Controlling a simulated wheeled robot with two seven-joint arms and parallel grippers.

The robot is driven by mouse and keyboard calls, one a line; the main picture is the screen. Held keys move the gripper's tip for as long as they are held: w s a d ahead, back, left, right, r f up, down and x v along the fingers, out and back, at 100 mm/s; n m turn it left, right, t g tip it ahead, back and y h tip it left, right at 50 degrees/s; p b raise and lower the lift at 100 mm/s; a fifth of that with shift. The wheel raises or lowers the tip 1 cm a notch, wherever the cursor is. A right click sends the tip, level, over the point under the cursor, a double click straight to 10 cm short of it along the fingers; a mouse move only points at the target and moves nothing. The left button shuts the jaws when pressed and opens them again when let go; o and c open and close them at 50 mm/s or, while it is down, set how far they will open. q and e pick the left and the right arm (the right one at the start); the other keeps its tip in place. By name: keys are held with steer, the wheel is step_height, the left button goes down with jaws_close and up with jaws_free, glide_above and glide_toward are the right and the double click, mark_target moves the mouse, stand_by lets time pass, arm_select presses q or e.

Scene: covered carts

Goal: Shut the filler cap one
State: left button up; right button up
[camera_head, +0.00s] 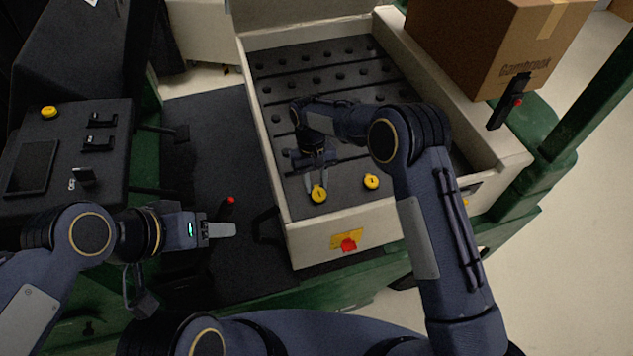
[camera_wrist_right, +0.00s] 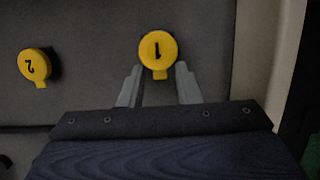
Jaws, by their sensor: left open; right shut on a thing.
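The yellow filler cap marked 1 (camera_wrist_right: 157,48) is in the right wrist view, with its small tab pointing toward my gripper. In the head view it is the left one of two yellow caps (camera_head: 319,195) on the dark floor of the cream tray (camera_head: 276,200). My right gripper (camera_head: 316,183) reaches down to it, shut on it with one finger on each side in the right wrist view (camera_wrist_right: 158,78). Whether the cap lies fully flat cannot be told. My left gripper (camera_head: 228,229) is open and empty, left of the tray.
A second yellow cap, marked 2 (camera_head: 371,181), sits close to the right of cap one. A yellow plate with a red knob (camera_head: 348,244) is on the tray's front wall. A cardboard box (camera_head: 490,45) stands at the right. A black panel (camera_head: 65,150) is at the left.

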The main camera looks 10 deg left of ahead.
steer(key=shift+f+g, duration=0.3)
steer(key=shift+g, duration=0.2)
steer(key=shift+h, duration=0.3)
steer(key=o, duration=1)
steer(key=shift+r, duration=0.1)
steer(key=shift+c, duration=0.2)
steer(key=shift+w+r+b, duration=0.15)
steer(key=shift+r+b, duration=0.05)
steer(key=shift+b, duration=0.15)
steer(key=b+v, duration=0.1)
steer(key=v, duration=0.5)
steer(key=shift+w+a+r, duration=0.1)
steer(key=shift+w+r, duration=0.15)
steer(key=shift+r, duration=0.35)
